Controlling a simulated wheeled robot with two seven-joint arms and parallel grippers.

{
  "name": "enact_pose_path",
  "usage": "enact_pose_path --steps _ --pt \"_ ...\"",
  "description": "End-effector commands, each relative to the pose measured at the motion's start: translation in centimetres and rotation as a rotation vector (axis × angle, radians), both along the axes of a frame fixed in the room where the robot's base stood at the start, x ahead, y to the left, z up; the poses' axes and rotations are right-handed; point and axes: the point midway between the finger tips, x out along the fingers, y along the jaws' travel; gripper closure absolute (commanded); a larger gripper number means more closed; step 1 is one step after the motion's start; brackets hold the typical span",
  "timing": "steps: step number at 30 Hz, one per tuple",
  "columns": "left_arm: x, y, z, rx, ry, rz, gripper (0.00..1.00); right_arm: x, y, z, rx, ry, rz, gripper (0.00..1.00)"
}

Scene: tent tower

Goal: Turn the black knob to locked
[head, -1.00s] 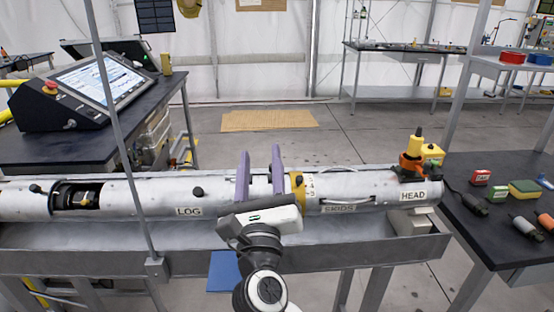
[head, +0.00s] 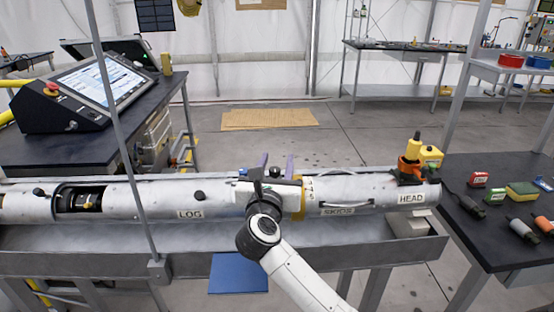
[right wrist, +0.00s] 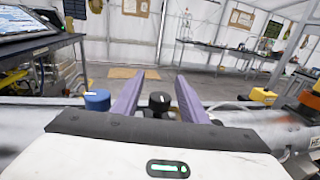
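The long silver tube (head: 120,196) lies across the view, with labels LOG, SKIDS and HEAD. A black knob (right wrist: 160,102) with a white mark on top shows in the right wrist view, between the two purple fingers of my right gripper (right wrist: 160,82). The fingers are spread, one on each side of the knob; I cannot tell whether they touch it. In the head view, my right gripper (head: 276,163) is over the tube's middle, and its body and wrist hide most of the knob. My left gripper is out of view.
A dark knob (head: 199,195) sits above the LOG label. A grey post (head: 130,165) rises in front of the tube. An orange and yellow device (head: 411,163) sits near HEAD. A black table (head: 470,235) is at right.

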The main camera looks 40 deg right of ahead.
Motion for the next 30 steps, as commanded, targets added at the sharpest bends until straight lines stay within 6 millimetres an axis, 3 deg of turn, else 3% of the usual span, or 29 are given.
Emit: enact_pose_path --steps 10,18,23,30 --pt "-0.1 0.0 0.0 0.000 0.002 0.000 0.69 0.4 -0.4 0.0 -0.001 0.000 0.000 0.61" --pt "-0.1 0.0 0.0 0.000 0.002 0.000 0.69 0.4 -0.4 0.0 -0.001 0.000 0.000 1.00" --pt "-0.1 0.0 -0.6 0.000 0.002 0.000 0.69 0.4 -0.4 -0.2 0.002 -0.002 -0.026 1.00" --pt "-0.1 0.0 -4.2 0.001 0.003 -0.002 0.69 -0.1 -0.8 -0.9 0.006 -0.004 -0.219 1.00"
